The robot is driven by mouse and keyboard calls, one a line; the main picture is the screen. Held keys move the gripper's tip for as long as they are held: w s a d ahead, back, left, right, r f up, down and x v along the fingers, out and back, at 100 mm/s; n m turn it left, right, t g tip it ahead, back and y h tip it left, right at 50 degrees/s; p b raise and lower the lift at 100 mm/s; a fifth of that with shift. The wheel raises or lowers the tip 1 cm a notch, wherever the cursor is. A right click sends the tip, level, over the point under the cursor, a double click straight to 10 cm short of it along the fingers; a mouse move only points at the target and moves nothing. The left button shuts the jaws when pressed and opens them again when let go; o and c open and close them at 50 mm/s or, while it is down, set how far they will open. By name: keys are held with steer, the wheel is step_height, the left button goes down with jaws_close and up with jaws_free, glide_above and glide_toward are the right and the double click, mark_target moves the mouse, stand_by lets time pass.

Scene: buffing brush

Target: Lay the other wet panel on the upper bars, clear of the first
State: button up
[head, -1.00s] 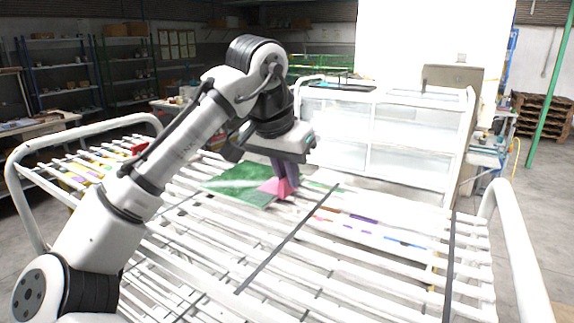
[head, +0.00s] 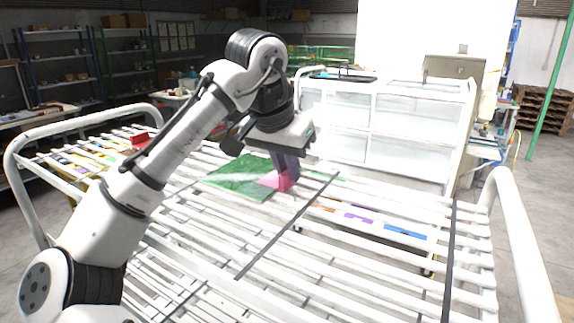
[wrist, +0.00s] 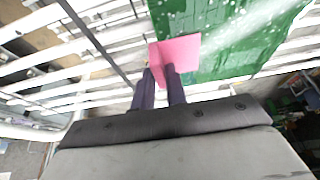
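A green panel (head: 232,172) with a pink corner piece (head: 274,181) is at the middle of the white upper bars (head: 330,248). In the wrist view the green panel (wrist: 225,45) is speckled with white, and the pink piece (wrist: 182,50) is at its edge. My gripper (head: 286,176) points down over this corner. Its two dark fingers (wrist: 157,74) are close together, one on each side of the pink piece's upright part, and look shut on it. I cannot tell whether the panel touches the bars. No second green panel is clear.
A red block (head: 139,138) is on the bars at the far left. Coloured strips (head: 362,216) show between and below the bars. A dark strap (head: 290,225) crosses the bars right of the panel. White tube rails (head: 525,240) rise at the rack's sides. The right-hand bars are clear.

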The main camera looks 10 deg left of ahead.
steer(key=o, duration=0.4)
